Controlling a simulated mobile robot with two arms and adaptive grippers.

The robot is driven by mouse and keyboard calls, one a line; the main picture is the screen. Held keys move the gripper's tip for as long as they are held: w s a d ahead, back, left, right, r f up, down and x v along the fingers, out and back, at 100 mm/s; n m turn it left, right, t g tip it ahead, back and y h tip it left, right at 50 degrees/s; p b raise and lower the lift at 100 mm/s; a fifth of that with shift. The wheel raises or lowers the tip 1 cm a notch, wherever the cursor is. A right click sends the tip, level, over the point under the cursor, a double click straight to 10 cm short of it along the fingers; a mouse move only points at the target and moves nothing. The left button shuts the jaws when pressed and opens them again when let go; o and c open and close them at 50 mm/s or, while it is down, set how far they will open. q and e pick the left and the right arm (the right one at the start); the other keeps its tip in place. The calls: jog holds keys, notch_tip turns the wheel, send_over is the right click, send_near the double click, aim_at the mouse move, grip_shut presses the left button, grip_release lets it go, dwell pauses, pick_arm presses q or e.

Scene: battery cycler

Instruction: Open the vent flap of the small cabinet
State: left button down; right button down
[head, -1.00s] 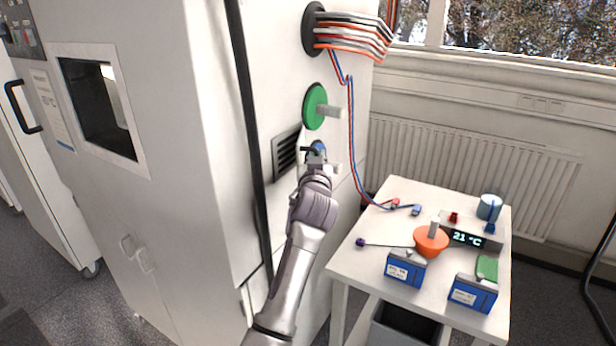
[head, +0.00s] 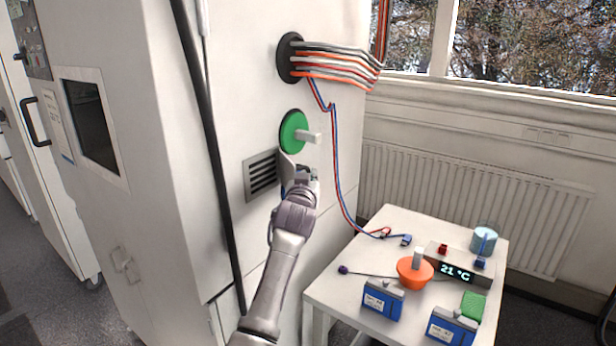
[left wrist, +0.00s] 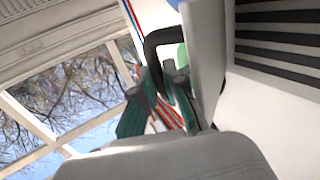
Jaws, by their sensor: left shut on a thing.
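The small cabinet is the tall white cabinet (head: 160,120). A dark louvred grille (head: 261,176) is on its side face; it also shows in the left wrist view (left wrist: 280,38). A pale panel, the vent flap (head: 286,168), shows just right of the grille and seems to stand out from the wall at an angle. In the left wrist view, the flap (left wrist: 206,50) carries a black bar handle (left wrist: 160,40). My left gripper (head: 304,176) is shut on this handle, its teal fingers (left wrist: 160,88) around it. The gripper partly hides the flap. My right gripper is not in view.
A green disc with a grey peg (head: 294,132) and a cable port (head: 290,58) sit above the gripper. A red-blue cable (head: 335,160) hangs close on the right.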

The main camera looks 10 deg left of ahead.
pick_arm(q)
jog(key=shift+d+r, duration=0.25)
jog(key=shift+r, duration=0.45)
jog(key=c, duration=1.4)
grip_release()
jog(key=shift+w+d, duration=0.15)
jog(key=shift+w, duration=0.05)
jog(key=shift+o, duration=1)
jog(key=shift+w+d+f, duration=0.15)
jog(key=shift+w+d, duration=0.05)
jog(key=shift+d, duration=0.05)
jog(key=s+f, duration=0.1)
jog(key=s, duration=1)
jog(key=shift+s, duration=0.15)
jog(key=shift+c, duration=0.3)
